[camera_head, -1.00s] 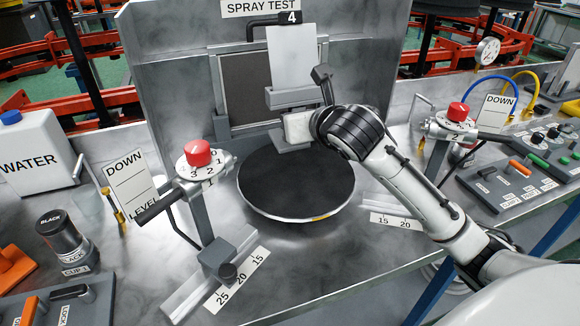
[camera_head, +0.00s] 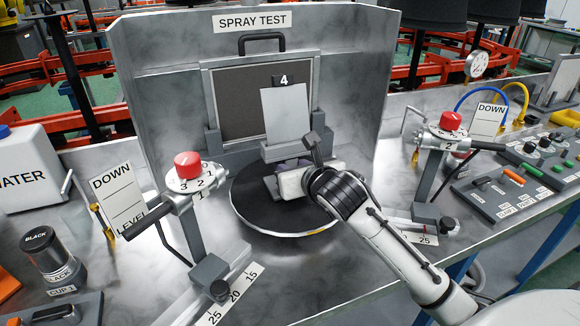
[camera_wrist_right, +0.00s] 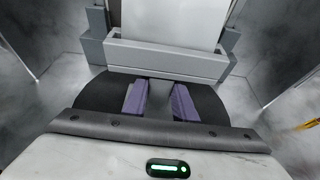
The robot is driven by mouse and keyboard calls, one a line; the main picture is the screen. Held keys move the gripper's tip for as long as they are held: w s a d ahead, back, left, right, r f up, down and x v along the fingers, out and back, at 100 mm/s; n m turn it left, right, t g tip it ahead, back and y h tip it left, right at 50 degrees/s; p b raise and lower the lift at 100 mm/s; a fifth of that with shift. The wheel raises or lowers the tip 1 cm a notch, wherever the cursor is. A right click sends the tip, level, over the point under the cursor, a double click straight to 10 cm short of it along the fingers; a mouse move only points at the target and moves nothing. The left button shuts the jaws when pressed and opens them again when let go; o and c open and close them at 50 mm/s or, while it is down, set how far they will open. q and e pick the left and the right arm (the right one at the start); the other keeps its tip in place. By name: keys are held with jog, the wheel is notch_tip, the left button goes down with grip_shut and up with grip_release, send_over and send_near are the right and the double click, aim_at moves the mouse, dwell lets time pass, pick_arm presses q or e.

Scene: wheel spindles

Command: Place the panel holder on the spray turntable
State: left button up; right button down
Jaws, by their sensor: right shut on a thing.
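The panel holder (camera_head: 283,149) is a grey block with an upright white panel (camera_head: 285,113) and a black tag 4. It stands over the middle to back of the spray turntable (camera_head: 252,210), a round black disc with a pale rim. My right gripper (camera_head: 284,168) is shut on the holder's stem, below the block. In the right wrist view, the purple finger pads (camera_wrist_right: 160,103) lie either side of the grey stem, with the holder (camera_wrist_right: 165,60) ahead. The gripper hides much of the foot. I cannot tell whether it touches the disc. My left gripper is out of view.
The metal spray booth (camera_head: 160,95) stands behind, with a dark framed filter (camera_head: 236,98). Red-knobbed spray stands flank the turntable at left (camera_head: 187,165) and right (camera_head: 450,122). A water tank (camera_head: 25,170) and black cup (camera_head: 50,255) are at left.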

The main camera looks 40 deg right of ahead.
jog(key=c, duration=1.4)
grip_release()
jog(key=shift+f, duration=0.1)
jog(key=shift+c, duration=0.2)
jog(key=shift+r, duration=0.2)
jog(key=v, duration=1.2)
jog(key=shift+p, duration=0.35)
